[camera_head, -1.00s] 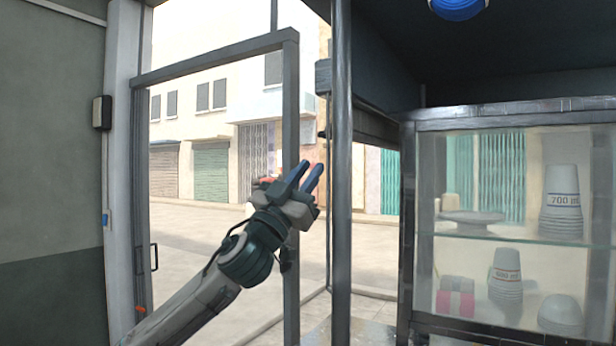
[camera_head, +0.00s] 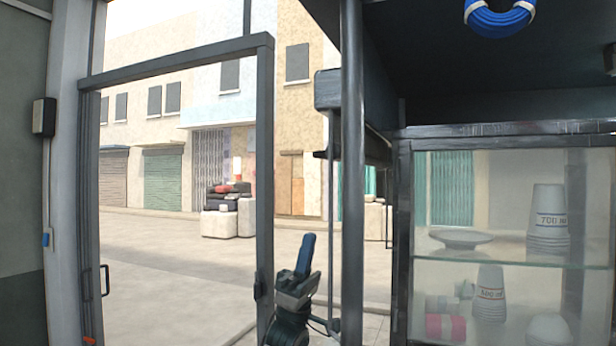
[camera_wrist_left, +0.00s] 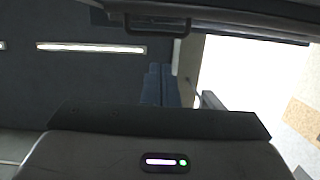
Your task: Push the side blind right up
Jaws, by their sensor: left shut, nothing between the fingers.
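What appears to be the side blind (camera_head: 376,146) is a dark panel high at the opening between the posts, with a dark bar along its lower edge. A post hides part of it. My left gripper (camera_head: 307,240) is below it and a little to its left, pointing up, shut and empty, with clear space between them. In the left wrist view the shut blue fingers (camera_wrist_left: 160,85) point up toward the ceiling. A dark bar with a loop-shaped handle (camera_wrist_left: 155,22) crosses the top there, apart from the fingers. My right gripper is not in view.
A dark upright post (camera_head: 352,220) stands just right of my left gripper. A glass cabinet (camera_head: 402,250) with cups stands further right. An open door frame (camera_head: 265,180) is on the left. A blue coil (camera_head: 500,20) hangs overhead. The street outside is open.

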